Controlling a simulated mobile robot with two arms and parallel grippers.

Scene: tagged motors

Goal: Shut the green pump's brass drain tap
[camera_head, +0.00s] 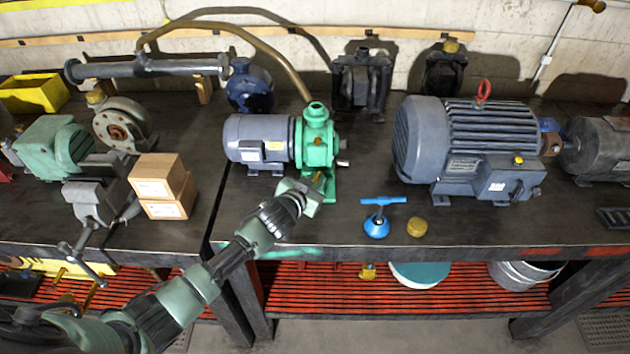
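The green pump (316,135) stands on the workbench, joined to a grey-blue motor (259,138) on its left. My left arm reaches up from the lower left, and my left gripper (313,187) is at the pump's lower front. A small brass-coloured bit, which looks like the drain tap (320,177), shows right at the gripper's tip. The gripper hides most of it, so I cannot tell how its handle is turned or whether the fingers touch it. The gap between the fingers cannot be made out. My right gripper is not in view.
A blue valve with a T-handle (377,223) and a brass cap (417,227) stand right of the gripper. A large grey motor (468,150) is further right. Cardboard boxes (160,180) and a vise (98,190) are left. The bench's front edge (430,255) runs below.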

